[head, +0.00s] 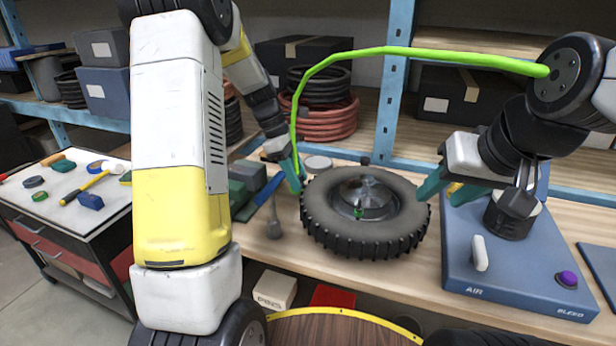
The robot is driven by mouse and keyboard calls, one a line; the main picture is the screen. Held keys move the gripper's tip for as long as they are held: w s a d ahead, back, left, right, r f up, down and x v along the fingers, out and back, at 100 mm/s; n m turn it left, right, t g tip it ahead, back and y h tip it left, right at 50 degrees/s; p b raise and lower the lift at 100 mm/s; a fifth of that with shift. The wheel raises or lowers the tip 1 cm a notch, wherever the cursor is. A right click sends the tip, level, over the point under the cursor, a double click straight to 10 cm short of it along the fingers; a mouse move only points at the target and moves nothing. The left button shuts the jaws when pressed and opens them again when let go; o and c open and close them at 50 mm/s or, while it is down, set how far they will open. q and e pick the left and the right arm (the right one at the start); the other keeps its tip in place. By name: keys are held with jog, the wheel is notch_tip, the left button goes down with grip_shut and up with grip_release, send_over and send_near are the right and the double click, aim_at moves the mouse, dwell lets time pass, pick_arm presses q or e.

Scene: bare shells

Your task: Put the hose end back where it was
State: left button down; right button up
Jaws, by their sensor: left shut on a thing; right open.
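A blue air unit (462,262), marked AIR and BLEED, stands at the right. My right gripper (447,190) is open between the tyre and the unit, with its teal fingers apart.
The air unit has a white lever (479,253), a purple button (568,279) and a dark round part (508,222). Grey-green blocks (245,182) lie left of the wheel. A tool cart (75,212) stands at far left. A blue shelf post (396,80) rises behind the bench.

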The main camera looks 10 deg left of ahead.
pick_arm(q)
jog(key=shift+f, duration=1.25)
jog(key=c, duration=0.9)
grip_release()
jog(key=shift+f, duration=0.15)
